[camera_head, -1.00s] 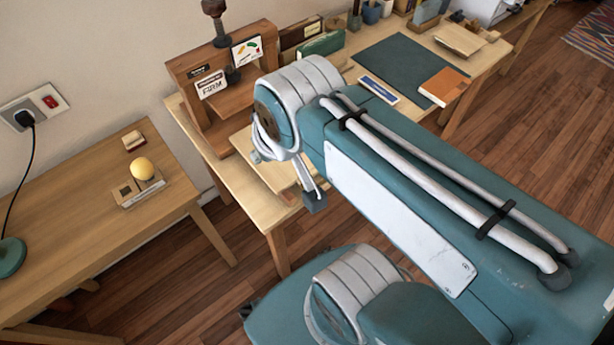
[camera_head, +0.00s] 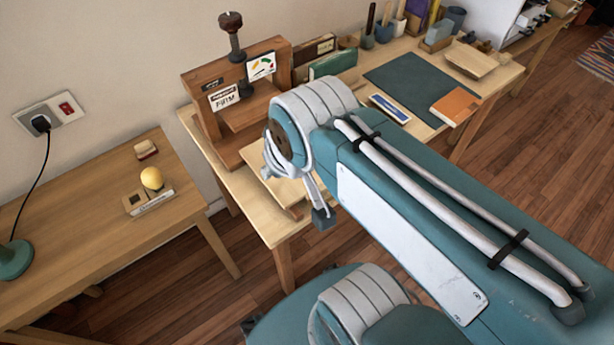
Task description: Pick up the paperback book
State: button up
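An orange book (camera_head: 455,105) lies flat at the right edge of the dark mat on the far desk. A thin blue and white book or booklet (camera_head: 390,108) lies flat at the mat's near left edge, close to my arm. I cannot tell for certain which of them is the paperback. My gripper (camera_head: 322,216) is mostly hidden behind my teal arm; only a pale link with a dark grey tip shows, over the near desk edge. Its opening cannot be seen. It is apart from both books, to their left and nearer.
A wooden book press (camera_head: 235,95) stands left of the mat (camera_head: 415,80). Upright books (camera_head: 333,63) and several pots (camera_head: 384,32) line the back. Open wooden floor lies at right.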

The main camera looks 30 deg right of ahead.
aim_at(458, 106)
jog(key=k+z, duration=0.1)
jog(key=z, duration=0.7)
jog(key=k+z, duration=0.1)
jog(key=z, duration=0.3)
jog(key=l+z, duration=0.15)
jog(key=z, duration=0.3)
jog(key=j+z, duration=0.25)
jog(key=i+j+z, duration=0.1)
jog(key=z, duration=0.15)
jog(key=i+l+u, duration=0.1)
jog(key=l, duration=0.2)
jog(key=i+l+u, duration=0.1)
jog(key=l, duration=0.25)
jog(key=i+l, duration=0.25)
jog(key=i+l+u, duration=0.15)
jog(key=l, duration=0.3)
jog(key=i+l+u, duration=0.1)
jog(key=l, duration=0.25)
jog(key=i+l+u, duration=0.1)
jog(key=l, duration=0.25)
